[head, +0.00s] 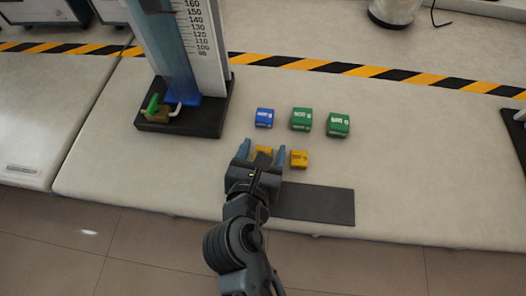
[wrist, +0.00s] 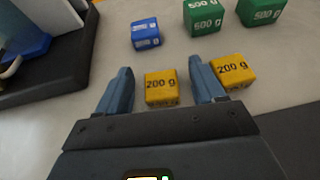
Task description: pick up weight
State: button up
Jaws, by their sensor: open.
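Two yellow blocks marked 200 g sit on the pale bench. The left yellow weight (wrist: 161,88) lies between the fingertips of my gripper (wrist: 157,85), with gaps on both sides. In the head view this weight (head: 264,151) is partly hidden by my gripper (head: 262,150). The right yellow weight (head: 299,159) stands just outside my right finger, close to it; it also shows in the wrist view (wrist: 234,71). Behind them are a blue weight (head: 264,117) and two green weights, one in the middle (head: 301,119) and one at right (head: 338,125). My gripper is open and empty.
A measuring column on a dark base (head: 188,120) stands at the left, with a blue tank and a green-handled valve (head: 153,104). A dark flat mat (head: 315,203) lies at the bench's front edge, right of my gripper. The bench to the right is mostly clear.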

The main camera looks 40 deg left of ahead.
jog(key=shift+c, duration=0.4)
jog(key=c, duration=1)
jog(key=shift+c, duration=0.5)
jog(key=shift+r, duration=0.15)
